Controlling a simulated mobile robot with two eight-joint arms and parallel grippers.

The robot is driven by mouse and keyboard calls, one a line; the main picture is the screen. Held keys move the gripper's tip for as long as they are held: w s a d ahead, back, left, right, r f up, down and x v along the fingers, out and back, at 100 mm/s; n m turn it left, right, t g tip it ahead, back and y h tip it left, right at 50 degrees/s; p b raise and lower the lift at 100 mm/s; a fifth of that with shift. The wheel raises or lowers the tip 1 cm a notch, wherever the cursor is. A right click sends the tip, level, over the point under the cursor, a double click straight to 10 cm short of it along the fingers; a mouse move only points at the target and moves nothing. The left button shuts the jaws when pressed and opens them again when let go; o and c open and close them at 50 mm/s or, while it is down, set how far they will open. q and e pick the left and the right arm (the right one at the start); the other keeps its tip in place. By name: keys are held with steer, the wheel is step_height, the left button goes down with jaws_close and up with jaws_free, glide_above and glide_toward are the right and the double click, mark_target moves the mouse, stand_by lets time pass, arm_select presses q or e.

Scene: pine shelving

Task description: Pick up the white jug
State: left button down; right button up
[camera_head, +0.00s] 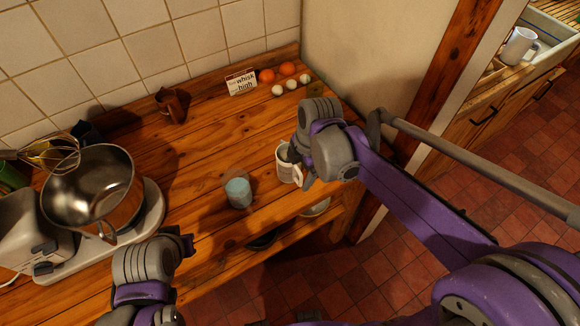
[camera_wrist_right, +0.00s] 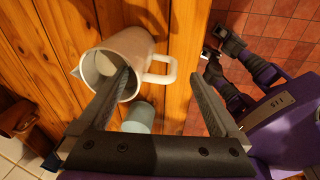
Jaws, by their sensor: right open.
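The white jug (camera_head: 287,164) stands on the wooden counter near its front edge, partly hidden by my right gripper (camera_head: 298,160) in the head view. In the right wrist view the jug (camera_wrist_right: 128,48) shows its open mouth and its handle. My right gripper (camera_wrist_right: 160,76) is open. One finger overlaps the jug's mouth, and the handle lies between the two fingers in the picture; I cannot tell whether they touch. My left gripper (camera_head: 187,245) is low at the counter's front, its fingers not clear.
A mixer with a metal bowl (camera_head: 95,190) is at the left. Eggs (camera_head: 291,85), a small sign (camera_head: 241,82) and a brown pot (camera_head: 170,105) are at the back. The middle counter is clear.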

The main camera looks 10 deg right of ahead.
mark_target(296, 181)
steer(key=f, duration=0.3)
steer(key=w+f, duration=0.1)
steer(key=f, duration=0.1)
steer(key=shift+a+f, duration=0.2)
steer(key=shift+f, duration=0.15)
steer(key=shift+s, duration=0.1)
jaws_close()
